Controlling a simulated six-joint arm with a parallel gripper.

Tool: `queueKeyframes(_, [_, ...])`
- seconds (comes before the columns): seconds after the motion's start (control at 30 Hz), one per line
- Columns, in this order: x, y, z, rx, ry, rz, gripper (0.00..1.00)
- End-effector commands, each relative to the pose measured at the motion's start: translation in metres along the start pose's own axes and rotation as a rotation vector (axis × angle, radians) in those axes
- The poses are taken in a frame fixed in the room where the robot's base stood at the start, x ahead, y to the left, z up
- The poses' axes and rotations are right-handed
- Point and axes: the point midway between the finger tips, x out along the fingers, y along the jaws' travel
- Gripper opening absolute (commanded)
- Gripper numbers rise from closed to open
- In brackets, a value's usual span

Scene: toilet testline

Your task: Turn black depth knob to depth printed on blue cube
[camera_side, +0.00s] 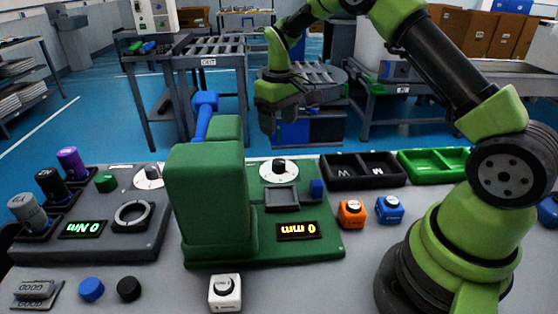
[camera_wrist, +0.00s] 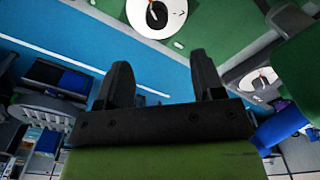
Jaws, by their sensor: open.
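The black depth knob (camera_side: 279,166) sits on a white round dial on the green machine's base. It also shows at the top of the wrist view (camera_wrist: 157,14), beyond my fingertips. The depth display (camera_side: 298,229) appears upside down and reads 0 mm. The blue cube (camera_side: 389,209) stands on the table right of the machine, with a white label on top; its print is too small to read. My gripper (camera_side: 268,122) is open and empty, fingers down, above and behind the knob in the side view. Its two fingers (camera_wrist: 163,78) are apart in the wrist view.
The green machine's tall column (camera_side: 205,195) and blue lever (camera_side: 204,115) stand left of the knob. An orange cube (camera_side: 351,213) is beside the blue one; a white cube (camera_side: 225,292) lies in front. Black (camera_side: 362,183) and green bins stand at right. A grey station (camera_side: 100,245) is left.

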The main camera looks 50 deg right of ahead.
Motion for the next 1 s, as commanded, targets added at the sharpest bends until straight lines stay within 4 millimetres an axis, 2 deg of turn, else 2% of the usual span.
queueKeyframes(0.03, [0.008, 0.003, -0.001, -0.004, -0.012, 0.001, 0.62])
queueKeyframes(0.27, [0.031, 0.005, -0.001, -0.012, -0.025, 0.001, 0.62])
queueKeyframes(0.5, [0.076, 0.004, 0.0, -0.013, -0.025, 0.001, 0.62])
queueKeyframes(0.7, [0.104, 0.004, 0.001, -0.012, -0.023, 0.0, 0.62])
queueKeyframes(1.0, [0.114, 0.004, 0.0, -0.012, -0.019, 0.001, 0.62])
